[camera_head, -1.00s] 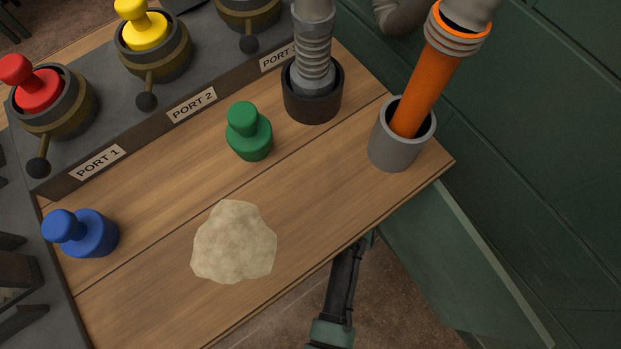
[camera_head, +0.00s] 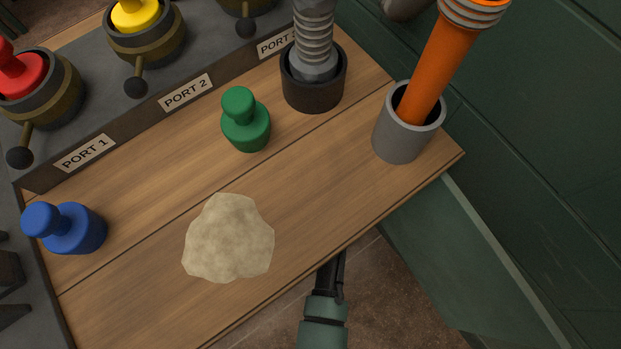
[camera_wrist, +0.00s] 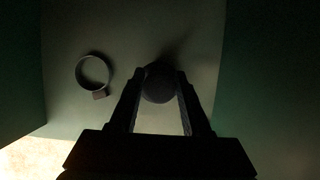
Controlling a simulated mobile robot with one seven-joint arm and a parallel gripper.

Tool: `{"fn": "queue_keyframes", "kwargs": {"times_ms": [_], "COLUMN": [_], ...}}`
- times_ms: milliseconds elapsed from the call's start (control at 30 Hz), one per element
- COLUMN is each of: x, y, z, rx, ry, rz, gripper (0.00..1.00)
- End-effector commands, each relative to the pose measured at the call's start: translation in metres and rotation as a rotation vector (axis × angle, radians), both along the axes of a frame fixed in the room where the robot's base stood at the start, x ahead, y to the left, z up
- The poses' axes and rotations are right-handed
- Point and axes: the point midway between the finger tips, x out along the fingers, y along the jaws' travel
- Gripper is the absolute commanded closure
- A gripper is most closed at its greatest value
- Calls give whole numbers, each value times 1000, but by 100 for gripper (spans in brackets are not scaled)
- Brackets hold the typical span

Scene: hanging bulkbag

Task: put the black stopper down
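The black stopper (camera_wrist: 160,84) is a dark round shape in the wrist view. It fills the gap between the fingertips of my gripper (camera_wrist: 162,92), which look shut on it. The view is dim, so its lower side and any contact with the pale green surface (camera_wrist: 130,40) behind it cannot be told. A shadow lies just above it. In the head view my forearm runs under the front edge of the table, and the gripper and black stopper are hidden there.
A ring with a small tab (camera_wrist: 93,72) lies left of the stopper. Green walls flank the space. On the wooden table (camera_head: 130,290) are a blue stopper (camera_head: 70,230), a green stopper (camera_head: 246,122), a powder heap (camera_head: 228,240) and a grey cup (camera_head: 402,138) with an orange tube.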

Motion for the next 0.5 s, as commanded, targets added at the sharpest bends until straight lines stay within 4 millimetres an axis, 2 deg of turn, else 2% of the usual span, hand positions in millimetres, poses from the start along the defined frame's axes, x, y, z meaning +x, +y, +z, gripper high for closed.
{"fn": "queue_keyframes", "kwargs": {"times_ms": [33, 133, 500], "x": [0, 0, -1], "y": [0, 0, -1], "z": [0, 0, 6], "rx": [0, 0, 0], "ry": [0, 0, 0], "rz": [0, 0, 0], "gripper": [42, 25, 25]}}
